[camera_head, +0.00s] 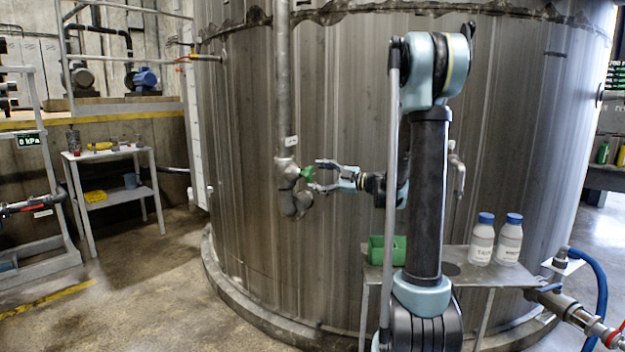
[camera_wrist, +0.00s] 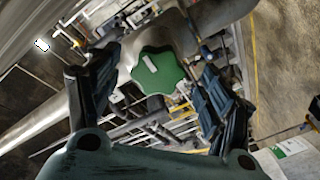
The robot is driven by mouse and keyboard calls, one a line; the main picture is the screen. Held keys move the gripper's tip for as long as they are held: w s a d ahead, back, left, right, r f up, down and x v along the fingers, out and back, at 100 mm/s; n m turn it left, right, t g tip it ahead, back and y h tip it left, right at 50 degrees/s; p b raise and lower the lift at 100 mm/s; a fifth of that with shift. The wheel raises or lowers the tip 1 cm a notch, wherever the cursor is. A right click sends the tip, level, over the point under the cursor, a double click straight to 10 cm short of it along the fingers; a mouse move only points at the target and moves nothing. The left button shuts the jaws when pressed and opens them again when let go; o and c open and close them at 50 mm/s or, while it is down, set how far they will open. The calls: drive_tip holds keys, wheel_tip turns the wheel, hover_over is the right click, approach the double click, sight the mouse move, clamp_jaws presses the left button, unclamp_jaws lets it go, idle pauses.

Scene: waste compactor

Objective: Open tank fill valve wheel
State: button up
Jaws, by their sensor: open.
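The tank fill valve wheel (camera_head: 308,174) is a small green handwheel on the valve body (camera_head: 287,172) at the lower end of a vertical pipe on the big tank. In the wrist view the wheel (camera_wrist: 158,72) is a lobed green knob with a pale label, facing the camera. My gripper (camera_head: 318,176) is open, its fingertips pointing left at the wheel. In the wrist view my gripper's fingers (camera_wrist: 150,95) stand to the left and right of the wheel. I see no clear contact; the exact gap is hard to tell.
The large metal tank (camera_head: 240,150) fills the middle. A small table holds a green bin (camera_head: 387,250) and two white bottles with blue caps (camera_head: 482,240). A work table (camera_head: 110,152) stands at left. A blue hose (camera_head: 600,290) lies at right. Floor at front left is clear.

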drive_tip(key=v, duration=0.8)
drive_tip(key=shift+d, duration=0.2)
drive_tip(key=shift+s, duration=0.15)
drive_tip(key=s+f+m+g+h, duration=0.2)
drive_tip(key=s+f+m+h, duration=0.3)
drive_tip(key=s, duration=0.5)
drive_tip(key=s+f+m+g+h, duration=0.25)
drive_tip(key=s+f+m, duration=0.3)
drive_tip(key=s, duration=0.35)
drive_tip(key=s+d+f+m+h, duration=0.4)
drive_tip(key=s+d+m, duration=0.2)
drive_tip(key=s, duration=0.2)
drive_tip(key=s+d+f+m+h, duration=0.5)
drive_tip(key=s+d+m, duration=0.1)
drive_tip(key=s, duration=0.3)
drive_tip(key=shift+d+f, duration=0.35)
